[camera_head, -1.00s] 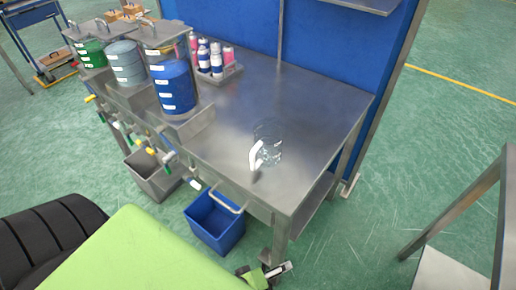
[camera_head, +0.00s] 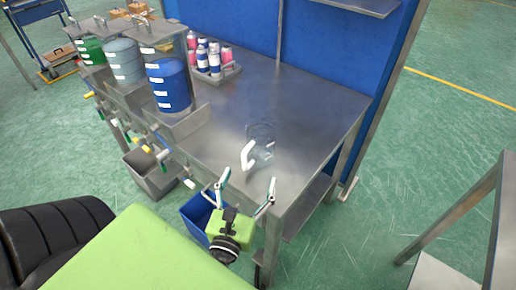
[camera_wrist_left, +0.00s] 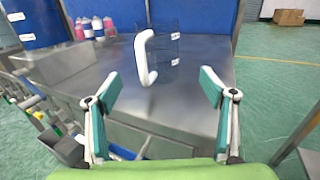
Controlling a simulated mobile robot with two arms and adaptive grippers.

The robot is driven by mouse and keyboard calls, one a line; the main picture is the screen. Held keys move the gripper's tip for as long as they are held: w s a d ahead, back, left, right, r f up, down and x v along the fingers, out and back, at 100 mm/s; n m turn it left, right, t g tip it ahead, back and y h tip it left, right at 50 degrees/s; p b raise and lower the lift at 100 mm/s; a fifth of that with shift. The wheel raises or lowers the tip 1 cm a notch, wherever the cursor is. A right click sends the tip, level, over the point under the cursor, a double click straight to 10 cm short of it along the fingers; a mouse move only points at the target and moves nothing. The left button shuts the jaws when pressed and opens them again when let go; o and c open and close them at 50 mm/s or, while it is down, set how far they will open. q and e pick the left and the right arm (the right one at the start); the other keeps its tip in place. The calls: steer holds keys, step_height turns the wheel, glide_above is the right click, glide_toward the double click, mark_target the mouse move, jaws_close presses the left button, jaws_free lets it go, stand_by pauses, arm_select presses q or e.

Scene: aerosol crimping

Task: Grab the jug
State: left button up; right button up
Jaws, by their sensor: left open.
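The jug (camera_head: 263,146) is clear with a white handle and stands on the steel table near its front edge. The handle faces the front. In the left wrist view the jug (camera_wrist_left: 165,55) is ahead, its white handle (camera_wrist_left: 144,58) between my fingers but farther off. My left gripper (camera_head: 247,190) is open and empty in front of the table edge, short of the jug. Its two fingers also show in the left wrist view (camera_wrist_left: 158,88), spread wide. My right gripper is not in view.
The steel table (camera_head: 290,95) is mostly clear around the jug. Paint drums (camera_head: 168,85) with taps stand at its left, and a tray of bottles (camera_head: 213,65) is behind. A blue bin (camera_head: 196,212) is below the front edge. A blue wall (camera_head: 335,50) closes the back.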

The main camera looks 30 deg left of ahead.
mark_target(258, 155)
arm_select(q)
steer(key=p+x, duration=0.2)
steer(key=x, duration=0.4)
steer(key=shift+w+r, duration=0.1)
steer(key=shift+w, duration=0.15)
steer(key=x, duration=0.2)
steer(key=p+x, duration=0.1)
steer(key=x, duration=0.1)
steer(key=p+x, duration=0.1)
steer(key=x, duration=0.1)
steer(key=shift+w+a+f, duration=0.15)
steer(key=shift+a+f, duration=0.1)
steer(key=shift+f, duration=0.05)
steer(key=c, duration=1.2)
